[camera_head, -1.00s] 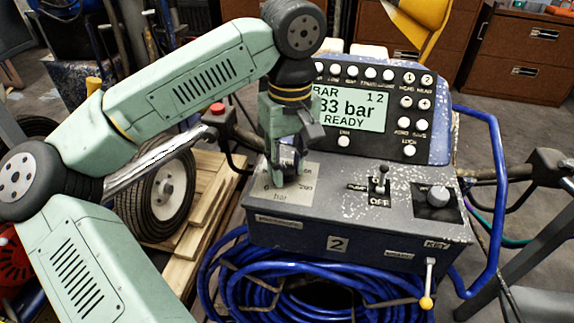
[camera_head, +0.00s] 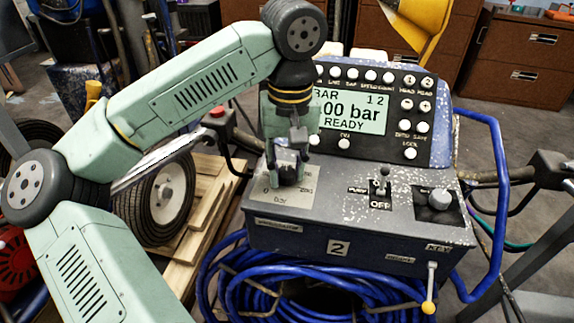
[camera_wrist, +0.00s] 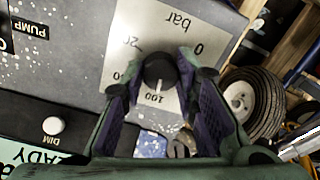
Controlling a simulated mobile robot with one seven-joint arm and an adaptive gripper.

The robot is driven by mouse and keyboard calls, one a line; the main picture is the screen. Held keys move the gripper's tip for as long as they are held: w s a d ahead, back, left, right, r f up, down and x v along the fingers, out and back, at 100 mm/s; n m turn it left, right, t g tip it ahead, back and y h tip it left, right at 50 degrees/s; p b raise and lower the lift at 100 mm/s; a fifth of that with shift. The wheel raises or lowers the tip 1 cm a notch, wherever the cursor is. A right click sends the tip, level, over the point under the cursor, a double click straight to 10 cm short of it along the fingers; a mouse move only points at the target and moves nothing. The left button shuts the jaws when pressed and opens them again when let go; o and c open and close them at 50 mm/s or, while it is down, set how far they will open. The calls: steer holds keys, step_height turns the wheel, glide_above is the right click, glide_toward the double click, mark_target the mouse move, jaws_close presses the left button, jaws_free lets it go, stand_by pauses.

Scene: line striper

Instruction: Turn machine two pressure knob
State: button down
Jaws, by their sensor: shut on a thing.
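The pressure knob (camera_wrist: 159,70) is a round black knob on a light plate marked in bar. It shows between my fingers in the wrist view, with its white pointer line toward the 100 mark. My gripper (camera_wrist: 158,76) is shut on it, one finger on each side; in the head view my gripper (camera_head: 289,172) comes down over the plate (camera_head: 268,195) and mostly hides the knob. The grey console (camera_head: 360,235) carries a "2" label. Its display (camera_head: 350,112) reads "00 bar" and "READY", with the leading digits hidden behind my gripper.
A pump switch (camera_head: 380,186) marked OFF and another grey knob (camera_head: 438,198) sit to the right on the console. A key lever (camera_head: 430,285) hangs at the front. A blue hose coil (camera_head: 225,285) lies below. A wheel (camera_head: 165,200) and wooden boards (camera_head: 205,215) stand left.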

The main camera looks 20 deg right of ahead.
mark_target(289, 172)
steer(key=c, duration=1.2)
jaws_free()
steer(key=shift+c, duration=0.2)
step_height(289, 172, up, 12)
steer(key=shift+d, duration=0.2)
